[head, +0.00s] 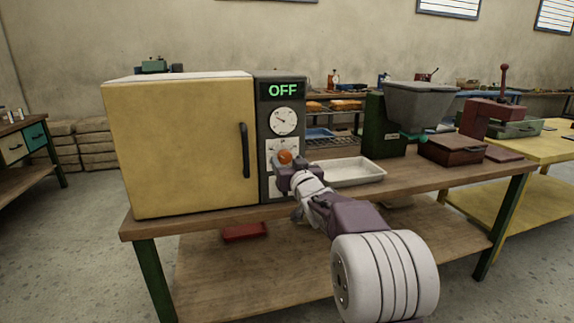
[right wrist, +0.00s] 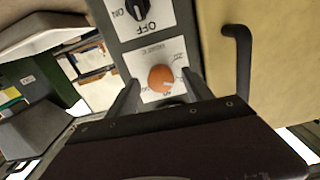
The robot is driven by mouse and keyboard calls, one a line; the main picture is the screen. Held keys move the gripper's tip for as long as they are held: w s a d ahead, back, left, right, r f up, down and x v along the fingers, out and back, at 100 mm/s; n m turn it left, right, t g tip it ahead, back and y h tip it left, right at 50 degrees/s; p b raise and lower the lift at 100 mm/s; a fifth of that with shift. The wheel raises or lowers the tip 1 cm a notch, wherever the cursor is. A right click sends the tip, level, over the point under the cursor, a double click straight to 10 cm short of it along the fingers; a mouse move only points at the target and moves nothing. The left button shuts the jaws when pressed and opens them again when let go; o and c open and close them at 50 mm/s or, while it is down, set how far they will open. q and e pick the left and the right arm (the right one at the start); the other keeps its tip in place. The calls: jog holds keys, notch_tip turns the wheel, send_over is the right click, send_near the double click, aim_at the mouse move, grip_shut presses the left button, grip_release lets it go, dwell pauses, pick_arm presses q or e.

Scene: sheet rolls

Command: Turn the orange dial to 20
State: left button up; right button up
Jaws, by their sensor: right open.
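The orange dial (head: 285,157) is on a white scale plate on the grey control panel of a yellow cabinet. It also shows in the right wrist view (right wrist: 161,79), where the panel appears upside down. A small pale mark shows at the dial's edge, but the numbers are too small to read. My right gripper (head: 287,166) is open in front of the dial. In the right wrist view its fingers stand on either side of the dial, apparently without gripping it. The display (head: 283,90) reads OFF. My left gripper is not in view.
A round gauge (head: 284,121) sits above the dial. A black switch (right wrist: 138,8) marked ON and OFF is on the same panel. The cabinet door handle (head: 244,150) is left of the panel. A white tray (head: 350,171) lies right of my gripper on the wooden bench.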

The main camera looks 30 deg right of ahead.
jog(key=shift+w+d, duration=0.1)
jog(key=shift+w, duration=0.35)
grip_shut()
jog(key=shift+n, duration=0.3)
jog(key=shift+n+b, duration=0.45)
jog(key=shift+n, duration=0.15)
jog(key=n+b, duration=0.1)
jog(key=n, duration=0.3)
jog(key=shift+d+n+b, duration=0.1)
jog(key=shift+n+b, duration=0.2)
jog(key=shift+b, duration=0.05)
jog(key=n+b, duration=0.1)
jog(key=n, duration=0.4)
jog(key=shift+b, duration=0.4)
jog(key=shift+n, duration=0.4)
